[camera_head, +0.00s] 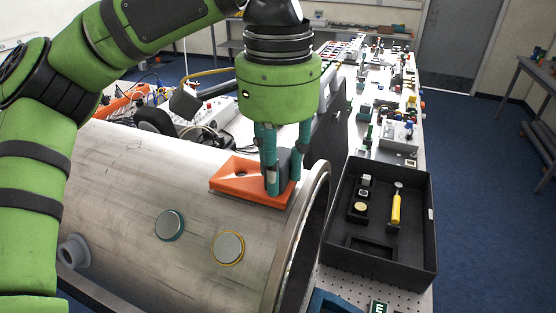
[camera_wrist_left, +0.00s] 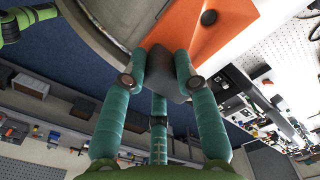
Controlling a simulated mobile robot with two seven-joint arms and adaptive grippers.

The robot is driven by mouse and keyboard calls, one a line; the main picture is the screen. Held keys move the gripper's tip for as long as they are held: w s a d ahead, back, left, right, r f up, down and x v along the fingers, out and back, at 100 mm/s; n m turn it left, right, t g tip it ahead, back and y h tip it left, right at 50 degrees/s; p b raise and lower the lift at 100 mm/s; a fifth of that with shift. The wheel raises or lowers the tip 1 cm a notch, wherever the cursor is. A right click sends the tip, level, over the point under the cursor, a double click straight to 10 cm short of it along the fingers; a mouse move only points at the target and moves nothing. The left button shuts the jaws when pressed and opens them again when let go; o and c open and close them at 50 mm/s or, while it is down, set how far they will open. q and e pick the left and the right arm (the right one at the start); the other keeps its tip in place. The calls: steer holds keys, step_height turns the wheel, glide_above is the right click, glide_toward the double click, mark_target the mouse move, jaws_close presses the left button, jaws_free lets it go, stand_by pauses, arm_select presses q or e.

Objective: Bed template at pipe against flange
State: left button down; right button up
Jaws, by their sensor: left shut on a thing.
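The orange template (camera_head: 236,178) lies on top of the large grey metal pipe (camera_head: 130,190), close to the flange (camera_head: 302,235) at the pipe's right end. My left gripper (camera_head: 272,185) points down, its teal fingers shut on the template's dark grip block. In the left wrist view the fingers (camera_wrist_left: 163,85) close around this block (camera_wrist_left: 165,72), and the orange template (camera_wrist_left: 205,30) extends beyond it. The template's right edge is near the flange; I cannot tell whether they touch, or whether its underside rests fully on the pipe. My right gripper is not in view.
Two round discs, one teal-rimmed (camera_head: 169,225) and one yellow-rimmed (camera_head: 228,247), sit on the pipe's near side. A black tray (camera_head: 420,250) with a yellow-handled tool (camera_head: 396,207) and small parts stands right of the flange. Equipment crowds the table behind.

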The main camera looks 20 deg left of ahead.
arm_select(q)
steer(key=shift+f, duration=0.2)
steer(key=c, duration=0.9)
jaws_free()
steer(key=shift+o, duration=0.2)
step_height(320, 180, up, 12)
